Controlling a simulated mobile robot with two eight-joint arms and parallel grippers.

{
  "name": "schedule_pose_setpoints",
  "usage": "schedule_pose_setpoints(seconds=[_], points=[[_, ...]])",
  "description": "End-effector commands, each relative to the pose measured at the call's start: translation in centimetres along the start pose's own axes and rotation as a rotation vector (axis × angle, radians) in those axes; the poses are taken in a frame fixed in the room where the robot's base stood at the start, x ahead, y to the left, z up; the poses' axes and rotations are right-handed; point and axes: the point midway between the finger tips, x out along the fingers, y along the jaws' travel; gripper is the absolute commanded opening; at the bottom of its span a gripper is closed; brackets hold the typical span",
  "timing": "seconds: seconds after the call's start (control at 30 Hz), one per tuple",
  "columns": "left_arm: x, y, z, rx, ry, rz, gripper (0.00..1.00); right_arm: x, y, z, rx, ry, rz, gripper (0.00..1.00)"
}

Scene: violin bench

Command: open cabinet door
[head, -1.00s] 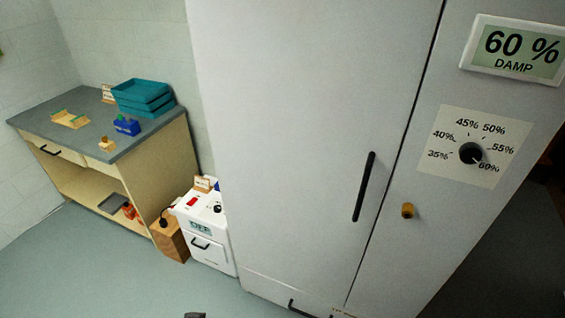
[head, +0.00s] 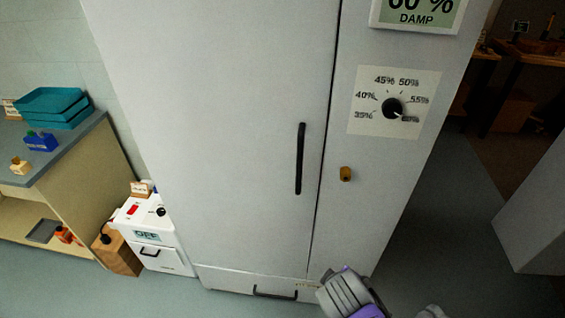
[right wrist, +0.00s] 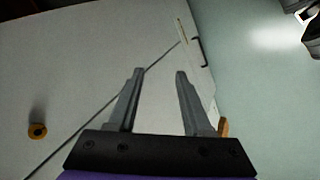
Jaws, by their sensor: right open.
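The tall pale grey cabinet door (head: 225,130) is shut, with a thin dark seam along its right side. Its black vertical bar handle (head: 299,158) is near that seam. The right wrist view shows the cabinet front (right wrist: 70,70) tilted, with the seam crossing behind the fingers. My right gripper (right wrist: 160,72) is open and empty there, its two grey fingers apart. In the head view, part of my grey and purple right arm (head: 350,295) shows at the bottom, below and right of the handle. My left gripper is not in view.
Right of the seam are a brass knob (head: 345,174), a dial (head: 392,108) and a damp display (head: 418,14). A low drawer handle (head: 275,293) is at the cabinet's foot. A white box (head: 150,235) stands left, near a bench (head: 75,160).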

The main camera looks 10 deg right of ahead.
Motion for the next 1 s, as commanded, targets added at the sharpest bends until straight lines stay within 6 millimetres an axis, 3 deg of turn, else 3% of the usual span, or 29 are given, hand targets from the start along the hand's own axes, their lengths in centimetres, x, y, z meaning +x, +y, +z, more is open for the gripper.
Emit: schedule_pose_setpoints(seconds=[0.03,0.17,0.3,0.43,0.53,0.7,1.0], points=[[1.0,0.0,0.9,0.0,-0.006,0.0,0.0,0.6,0.8,-1.0,-0.203,-0.026,0.074,0.5],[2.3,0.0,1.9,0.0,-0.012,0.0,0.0,0.1,4.3,-4.6,-0.718,-0.129,0.298,0.5],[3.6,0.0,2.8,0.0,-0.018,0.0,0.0,-2.2,7.1,-10.4,-1.206,-0.289,0.557,0.5],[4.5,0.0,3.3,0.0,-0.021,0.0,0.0,-5.2,8.0,-15.6,-1.525,-0.462,0.769,0.5],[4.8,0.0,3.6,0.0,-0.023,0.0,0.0,-7.3,8.0,-18.4,-1.669,-0.576,0.885,0.5],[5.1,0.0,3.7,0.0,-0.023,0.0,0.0,-8.9,8.1,-20.4,-1.761,-0.673,0.97,0.5],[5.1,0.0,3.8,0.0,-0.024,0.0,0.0,-6.8,11.7,-21.7,-1.763,-0.684,0.971,0.5]])
